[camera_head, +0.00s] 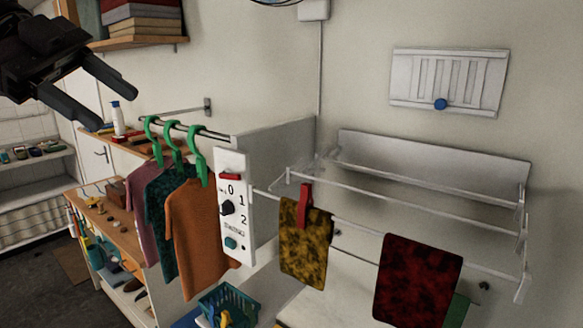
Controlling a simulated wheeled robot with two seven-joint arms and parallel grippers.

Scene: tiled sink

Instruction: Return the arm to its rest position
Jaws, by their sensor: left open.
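My left gripper (103,90) is at the upper left, raised in the air. Its two black fingers are apart with nothing between them. In the picture it stands above and to the left of the hanging shirts and touches nothing that I can see. My left arm comes in from the upper left corner and is mostly cut off by the frame. My right gripper is not in view.
Several shirts (193,235) hang on green hangers (176,150). A white control panel (234,215) stands beside them. A drying rack (430,208) holds a yellow cloth (304,245) and a dark red cloth (416,280). A shelf with boxes (140,20) is behind the gripper.

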